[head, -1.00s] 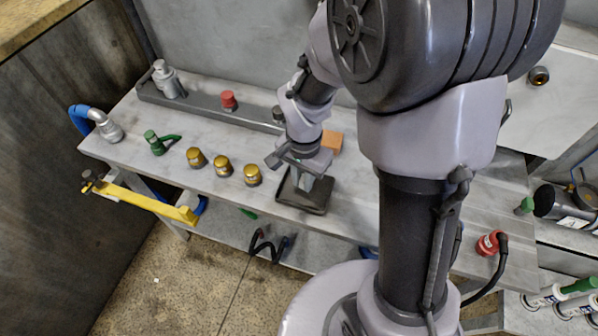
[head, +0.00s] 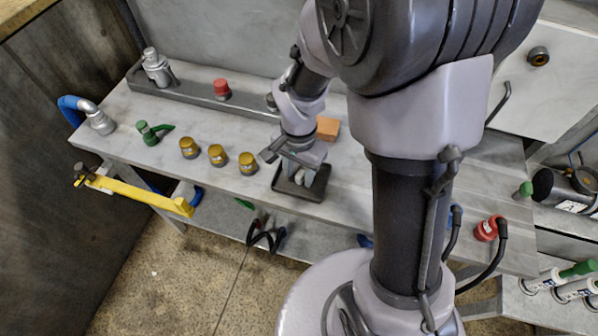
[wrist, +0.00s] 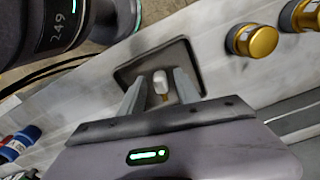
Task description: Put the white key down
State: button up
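The white key (wrist: 161,83) shows in the wrist view as a small pale block with a brass-coloured part at its near end. It is over the dark square tray (wrist: 127,75), between my two fingers, with a gap on each side. My gripper (wrist: 160,87) is open around it. In the head view my gripper (head: 301,173) points down at the tray (head: 313,195) on the bench, and the pale key (head: 299,177) shows between the fingers. I cannot tell exactly how the key rests on the tray.
Several gold-topped knobs (head: 217,155) stand left of the tray on the grey bench (head: 240,115). An orange block (head: 327,128) lies behind my gripper. A green-handled valve (head: 150,133) and a red knob (head: 222,89) are further left. A yellow bar (head: 140,194) runs along the bench front.

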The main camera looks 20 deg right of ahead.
notch_tip(320, 180, up, 11)
jog(key=p, duration=0.4)
notch_tip(320, 180, up, 12)
jog(key=n+t+y, duration=0.1)
jog(key=n+t, duration=0.2)
jog(key=t, duration=0.1)
send_over(299, 176)
jog(key=s+a, duration=0.2)
jog(key=s, duration=0.6)
jog(key=s+r+n+t, duration=0.1)
jog(key=s, duration=0.1)
jog(key=s+a+r+n+y+b, duration=0.1)
jog(key=s, duration=0.1)
jog(key=shift+t, duration=0.4)
jog(key=shift+w, duration=0.1)
